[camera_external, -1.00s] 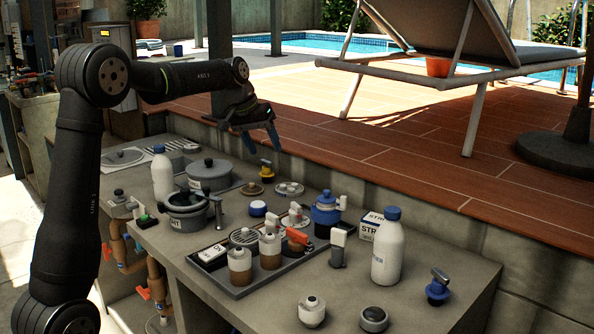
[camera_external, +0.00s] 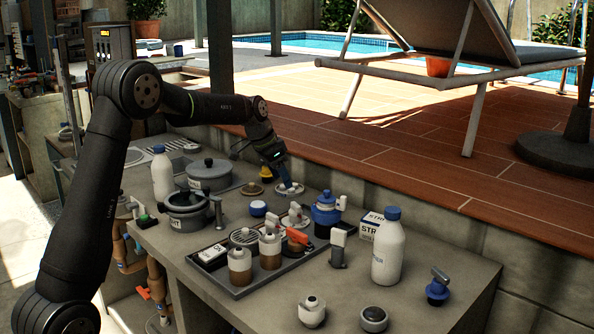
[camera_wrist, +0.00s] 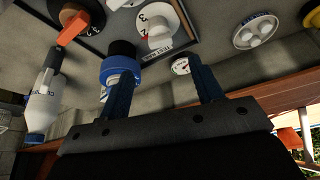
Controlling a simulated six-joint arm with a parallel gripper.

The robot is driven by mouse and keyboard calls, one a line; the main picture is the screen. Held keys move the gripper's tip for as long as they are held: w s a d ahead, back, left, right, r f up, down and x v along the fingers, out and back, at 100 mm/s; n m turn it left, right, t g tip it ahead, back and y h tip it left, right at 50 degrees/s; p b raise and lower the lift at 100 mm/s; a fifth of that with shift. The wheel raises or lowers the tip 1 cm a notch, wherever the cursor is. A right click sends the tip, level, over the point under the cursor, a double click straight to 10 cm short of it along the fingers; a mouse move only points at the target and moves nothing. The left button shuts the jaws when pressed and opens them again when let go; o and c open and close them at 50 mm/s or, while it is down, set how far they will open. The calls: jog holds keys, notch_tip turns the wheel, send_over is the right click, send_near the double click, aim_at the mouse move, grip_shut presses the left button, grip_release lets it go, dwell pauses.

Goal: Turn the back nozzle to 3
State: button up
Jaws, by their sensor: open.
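A white round dial with a white handle (camera_wrist: 160,30) and dark numerals sits at the tray's edge in the wrist view; it is probably the back nozzle, small in the external view (camera_external: 295,215).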

aim_at(294, 204)
jog(key=x, duration=0.9)
jog(key=shift+d+f, duration=0.1)
jog(key=shift+f, duration=0.25)
jog(key=shift+c, duration=0.4)
jog(key=c, duration=0.9)
jog(key=m, duration=0.1)
jog(key=m+g, duration=0.1)
jog(key=m, duration=0.2)
jog(key=shift+w+g+h, duration=0.25)
jog(key=shift+g+h, duration=0.05)
jog(key=shift+g, duration=0.1)
jog(key=shift+w+m+g, duration=0.2)
jog(key=shift+m+g, duration=0.5)
jog(key=shift+m, duration=1.4)
jog(key=shift+r, duration=0.1)
